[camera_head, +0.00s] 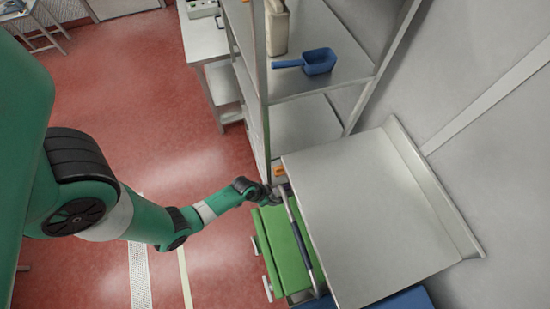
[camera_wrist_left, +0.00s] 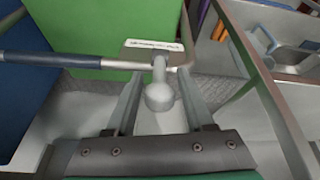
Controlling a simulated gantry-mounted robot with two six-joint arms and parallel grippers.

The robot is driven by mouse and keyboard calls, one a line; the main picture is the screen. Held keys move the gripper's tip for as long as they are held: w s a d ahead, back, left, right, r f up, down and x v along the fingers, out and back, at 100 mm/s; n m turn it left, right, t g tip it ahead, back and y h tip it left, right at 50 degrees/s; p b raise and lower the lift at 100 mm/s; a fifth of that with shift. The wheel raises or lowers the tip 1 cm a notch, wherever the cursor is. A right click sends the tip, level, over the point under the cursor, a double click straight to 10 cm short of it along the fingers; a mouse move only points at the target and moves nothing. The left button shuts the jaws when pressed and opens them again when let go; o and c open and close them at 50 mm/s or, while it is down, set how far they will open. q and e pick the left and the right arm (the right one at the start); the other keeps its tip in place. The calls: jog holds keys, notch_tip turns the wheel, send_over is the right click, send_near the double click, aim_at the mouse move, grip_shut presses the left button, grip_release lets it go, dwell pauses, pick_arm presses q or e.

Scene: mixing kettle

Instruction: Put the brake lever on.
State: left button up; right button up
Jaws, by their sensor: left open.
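In the left wrist view a small grey lever with a rounded knob (camera_wrist_left: 160,92) sits between the fingers of my left gripper (camera_wrist_left: 160,105), beside a metal bar with a dark blue grip (camera_wrist_left: 45,60). It looks like the brake lever, but I cannot be sure. The fingers are apart, one on either side of the knob. In the head view my left gripper (camera_head: 274,193) is at the upper end of the same bar (camera_head: 303,243), beside a green container (camera_head: 282,250). The lever itself is too small to make out there. My right gripper is not in view.
A steel worktop (camera_head: 365,215) stands right of the bar. A shelving unit (camera_head: 300,125) rises behind, with a blue scoop (camera_head: 319,62) and a beige container (camera_head: 277,27) on its upper shelf. A blue container (camera_head: 405,299) shows below the worktop. Red floor lies open at left.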

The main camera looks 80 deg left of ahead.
aim_at(275, 199)
pick_arm(q)
jog(key=b+x, duration=0.1)
jog(key=x, duration=0.2)
jog(key=shift+w+f, duration=0.1)
jog(key=shift+w, duration=0.05)
grip_shut()
dwell(1.3)
